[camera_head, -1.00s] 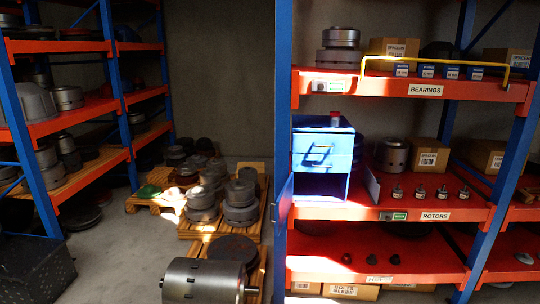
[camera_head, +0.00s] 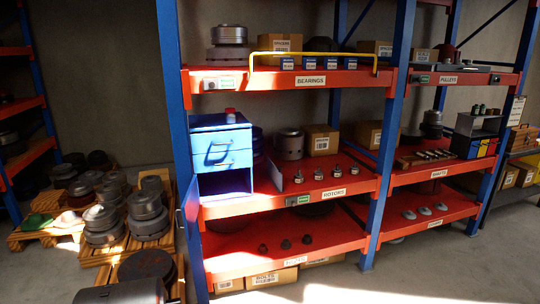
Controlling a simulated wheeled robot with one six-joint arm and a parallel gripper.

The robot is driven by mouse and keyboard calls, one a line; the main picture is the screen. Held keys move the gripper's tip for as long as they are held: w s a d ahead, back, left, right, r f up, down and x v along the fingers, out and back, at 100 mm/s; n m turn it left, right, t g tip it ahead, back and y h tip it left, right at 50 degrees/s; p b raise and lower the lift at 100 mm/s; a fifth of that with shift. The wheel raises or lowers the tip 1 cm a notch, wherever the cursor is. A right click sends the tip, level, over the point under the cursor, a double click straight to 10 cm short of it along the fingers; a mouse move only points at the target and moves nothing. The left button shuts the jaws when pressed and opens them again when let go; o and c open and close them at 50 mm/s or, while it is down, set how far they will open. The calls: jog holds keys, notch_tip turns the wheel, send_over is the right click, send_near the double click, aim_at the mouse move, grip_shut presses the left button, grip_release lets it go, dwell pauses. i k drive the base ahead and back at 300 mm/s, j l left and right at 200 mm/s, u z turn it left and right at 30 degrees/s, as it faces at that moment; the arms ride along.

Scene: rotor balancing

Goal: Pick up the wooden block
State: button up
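I cannot make out a wooden block for certain. A low brown wooden-looking holder (camera_head: 404,163) with several small shafts lies on the right bay's middle shelf, but I cannot tell whether it is the block. A brown wooden-looking box (camera_head: 521,139) stands at the far right edge on a separate bench. My gripper is not in view.
A blue and red shelf rack (camera_head: 277,192) fills the middle, with rotors (camera_head: 318,173) and a blue drawer cabinet (camera_head: 221,150). Pallets (camera_head: 98,252) with metal parts stand at the left. Bare floor (camera_head: 440,272) lies free at the lower right.

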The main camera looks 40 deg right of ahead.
aim_at(402, 164)
jog(key=z, duration=2.25)
